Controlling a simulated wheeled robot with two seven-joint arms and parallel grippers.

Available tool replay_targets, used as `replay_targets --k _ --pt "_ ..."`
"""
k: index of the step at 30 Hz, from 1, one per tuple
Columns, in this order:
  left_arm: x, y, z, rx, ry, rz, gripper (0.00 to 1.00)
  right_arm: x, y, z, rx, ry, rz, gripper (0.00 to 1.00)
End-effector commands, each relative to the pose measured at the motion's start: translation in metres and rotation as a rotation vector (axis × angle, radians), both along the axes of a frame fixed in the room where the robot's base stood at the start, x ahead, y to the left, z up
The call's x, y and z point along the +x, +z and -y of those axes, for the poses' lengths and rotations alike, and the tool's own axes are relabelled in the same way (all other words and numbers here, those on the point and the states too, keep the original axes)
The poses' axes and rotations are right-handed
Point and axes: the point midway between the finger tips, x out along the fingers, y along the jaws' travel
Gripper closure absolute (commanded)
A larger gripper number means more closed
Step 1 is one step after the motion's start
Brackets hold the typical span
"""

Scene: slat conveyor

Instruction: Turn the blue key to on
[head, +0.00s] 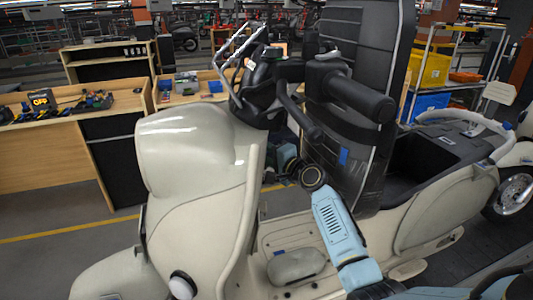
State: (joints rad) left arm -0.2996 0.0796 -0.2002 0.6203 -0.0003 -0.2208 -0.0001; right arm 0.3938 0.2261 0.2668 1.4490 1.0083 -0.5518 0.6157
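A cream scooter (190,150) fills the middle of the head view, with black handlebars (350,90). A small blue patch (343,156) shows against the black upright seat (362,40); I cannot tell whether it is the key. No blue key can be made out for certain, and the area below the handlebars is partly hidden. My light-blue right arm rises from the bottom right, over the scooter's floorboard. Its far end goes in behind the front shield, below the handlebars, where its gripper fingers cannot be made out. My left gripper is not in view.
The raised seat leaves the storage compartment (420,160) open at the right. Wooden workbenches (50,155) with tools stand behind at the left. A rack with yellow (434,70) and blue bins (430,104) stands behind at the right. Floor at the lower left is clear.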

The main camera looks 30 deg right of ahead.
Motion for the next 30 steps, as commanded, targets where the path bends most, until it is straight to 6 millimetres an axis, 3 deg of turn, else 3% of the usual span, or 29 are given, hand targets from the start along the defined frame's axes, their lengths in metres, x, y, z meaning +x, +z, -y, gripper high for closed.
replay_targets --k 8,16,19,20,21,30 --pt "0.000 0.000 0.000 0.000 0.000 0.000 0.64 0.001 0.000 0.000 0.001 0.000 0.000 0.65" --pt "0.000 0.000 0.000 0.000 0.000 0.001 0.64 0.001 0.000 0.000 0.001 0.000 0.000 1.00" --pt "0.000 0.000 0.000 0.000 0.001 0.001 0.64 0.001 0.000 0.000 0.001 0.000 0.000 1.00" --pt "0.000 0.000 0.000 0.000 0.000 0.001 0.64 0.001 0.000 0.000 0.001 0.000 0.000 0.95" --pt "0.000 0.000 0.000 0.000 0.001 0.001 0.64 0.001 0.000 0.000 0.001 0.000 0.000 1.00" --pt "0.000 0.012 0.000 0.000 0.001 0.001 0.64 0.001 0.003 0.000 0.005 -0.001 -0.019 1.00"
